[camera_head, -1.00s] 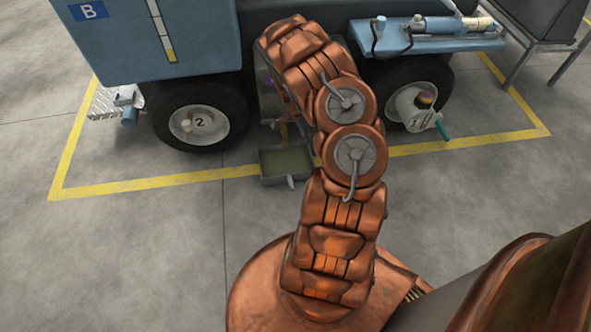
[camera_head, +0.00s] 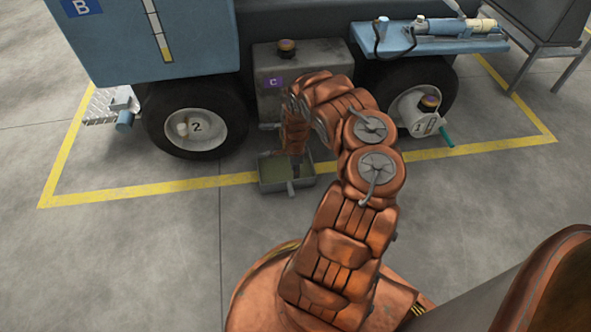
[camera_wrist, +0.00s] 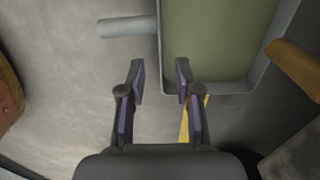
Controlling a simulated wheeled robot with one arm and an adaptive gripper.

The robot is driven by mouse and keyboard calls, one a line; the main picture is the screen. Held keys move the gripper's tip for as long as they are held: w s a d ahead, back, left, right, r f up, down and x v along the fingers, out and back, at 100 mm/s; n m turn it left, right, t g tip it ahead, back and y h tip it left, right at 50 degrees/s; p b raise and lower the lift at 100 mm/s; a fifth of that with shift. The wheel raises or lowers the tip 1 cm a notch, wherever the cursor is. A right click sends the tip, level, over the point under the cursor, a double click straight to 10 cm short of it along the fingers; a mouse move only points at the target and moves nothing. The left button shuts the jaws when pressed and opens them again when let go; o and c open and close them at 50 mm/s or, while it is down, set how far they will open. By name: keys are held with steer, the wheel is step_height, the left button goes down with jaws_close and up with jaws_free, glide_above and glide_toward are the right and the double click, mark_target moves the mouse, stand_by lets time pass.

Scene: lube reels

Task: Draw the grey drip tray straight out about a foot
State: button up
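The grey drip tray (camera_head: 265,186) stands on the floor below the blue machine, straddling the yellow line, with dull green contents. Its short grey handle (camera_head: 291,188) points out from the near side. In the wrist view the tray's rim (camera_wrist: 163,45) is at upper right, and the handle (camera_wrist: 127,27) sticks out to the left.
A grey box marked C (camera_head: 300,65) stands behind the tray. The floor in front of the tray is open.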

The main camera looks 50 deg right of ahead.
mark_target(295, 181)
steer(key=shift+f+b, duration=2.1)
steer(key=shift+f, duration=1.75)
steer(key=shift+c, duration=0.3)
jaws_close()
